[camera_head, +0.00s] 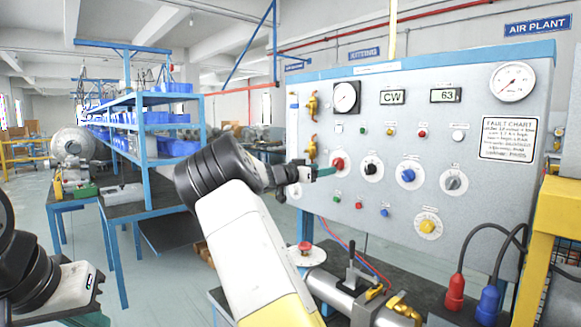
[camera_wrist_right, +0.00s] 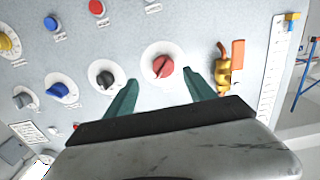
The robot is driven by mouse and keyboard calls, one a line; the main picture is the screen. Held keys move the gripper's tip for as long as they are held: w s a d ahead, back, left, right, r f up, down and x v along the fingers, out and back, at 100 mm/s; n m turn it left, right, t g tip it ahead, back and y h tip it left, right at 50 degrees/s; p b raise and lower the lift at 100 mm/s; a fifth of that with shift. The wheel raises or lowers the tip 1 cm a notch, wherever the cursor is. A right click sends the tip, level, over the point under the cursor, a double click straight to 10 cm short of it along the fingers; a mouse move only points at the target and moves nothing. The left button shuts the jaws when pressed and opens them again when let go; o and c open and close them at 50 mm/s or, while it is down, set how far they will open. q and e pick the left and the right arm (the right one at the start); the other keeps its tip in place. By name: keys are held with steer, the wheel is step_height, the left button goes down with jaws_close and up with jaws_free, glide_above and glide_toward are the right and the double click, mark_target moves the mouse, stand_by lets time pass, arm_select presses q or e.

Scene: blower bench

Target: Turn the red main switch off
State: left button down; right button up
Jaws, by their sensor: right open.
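The red main switch (camera_head: 337,164) is a red rotary knob on a round white dial at the left of the grey panel's knob row. In the right wrist view the red knob (camera_wrist_right: 164,66) is unobstructed, its grip bar slanting. My right gripper (camera_head: 322,173) is just in front of the panel beside it. In the wrist view its teal fingers (camera_wrist_right: 163,88) are spread, with the knob beyond and between the tips; no contact shows. My left gripper (camera_head: 95,319) is at the lower left corner, mostly cut off, its opening not visible.
A black knob (camera_head: 371,168), blue knob (camera_head: 407,175) and grey knob (camera_head: 453,181) sit right of the red one. A brass valve (camera_wrist_right: 223,68) is close to the fingers. A red mushroom button (camera_head: 305,250) and metal cylinder (camera_head: 335,291) are below on the bench.

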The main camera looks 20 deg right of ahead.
mark_target(337, 164)
steer(key=x, duration=0.7)
steer(key=shift+w, duration=0.4)
steer(key=shift+r, duration=0.15)
steer(key=shift+d, duration=0.1)
steer(key=c, duration=1.4)
